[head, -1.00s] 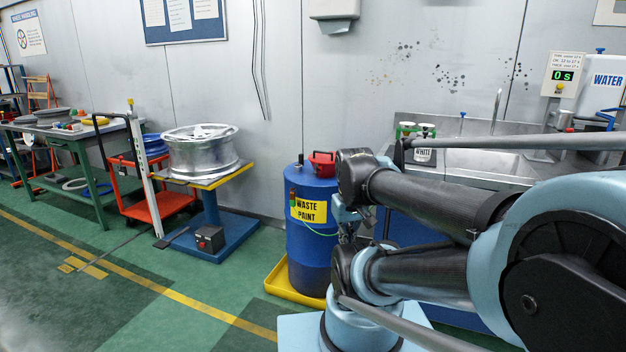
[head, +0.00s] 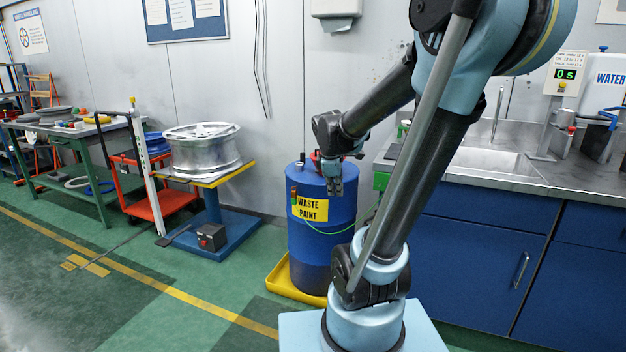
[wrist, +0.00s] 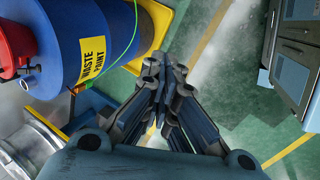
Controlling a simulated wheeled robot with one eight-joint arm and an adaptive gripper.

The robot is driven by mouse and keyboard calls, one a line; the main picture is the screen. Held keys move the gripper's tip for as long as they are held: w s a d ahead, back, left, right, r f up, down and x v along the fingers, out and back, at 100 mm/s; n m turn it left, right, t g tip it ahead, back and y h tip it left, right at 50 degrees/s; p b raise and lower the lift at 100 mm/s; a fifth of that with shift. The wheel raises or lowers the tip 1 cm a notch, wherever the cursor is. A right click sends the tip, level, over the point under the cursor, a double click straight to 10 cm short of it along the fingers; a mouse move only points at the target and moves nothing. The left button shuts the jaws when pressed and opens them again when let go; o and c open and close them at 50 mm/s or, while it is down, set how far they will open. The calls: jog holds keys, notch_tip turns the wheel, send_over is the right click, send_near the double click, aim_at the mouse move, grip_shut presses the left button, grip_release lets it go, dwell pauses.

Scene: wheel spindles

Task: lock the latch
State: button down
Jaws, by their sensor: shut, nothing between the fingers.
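I cannot make out a clear latch in either view. A blue waste paint drum (head: 312,240) stands at the middle of the head view, with a yellow label and a green wire. A small red and green piece (head: 294,198) is on its left side. My gripper (head: 336,192) is shut and empty, pointing down in front of the drum's upper part. In the wrist view my gripper (wrist: 164,75) shows its fingers together, with the drum (wrist: 60,45) at the upper left. A red fitting (wrist: 16,45) is on the drum's lid; my arm partly hides it in the head view.
A yellow tray (head: 285,283) is under the drum. Left are a wheel (head: 203,152) on a blue lift stand (head: 212,215), a red cart (head: 150,200) and a green workbench (head: 85,150). A sink counter (head: 500,170) with blue cabinets stands right. Green floor is clear in front.

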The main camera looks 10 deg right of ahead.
jog(key=w+a+f+n+t, duration=0.1)
jog(key=w+a+f+n, duration=0.1)
jog(key=w+n, duration=0.6)
jog(key=w+a+f+n+t+h, duration=0.1)
jog(key=w+a+n, duration=0.4)
jog(key=w, duration=1.2)
jog(key=n, duration=0.2)
jog(key=shift+a+f+n+t+h, duration=0.15)
jog(key=shift+f+n+t+h, duration=0.15)
jog(key=shift+f+n, duration=0.1)
jog(key=x, duration=1)
jog(key=shift+w+d+r, duration=0.2)
jog(key=shift+w+r, duration=0.1)
jog(key=shift+r, duration=0.25)
jog(key=shift+w+d+r, duration=0.2)
jog(key=shift+w+r, duration=0.05)
jog(key=shift+r, duration=0.3)
jog(key=shift+w+d+r, duration=0.25)
jog(key=shift+w+r, duration=0.05)
jog(key=shift+r, duration=0.25)
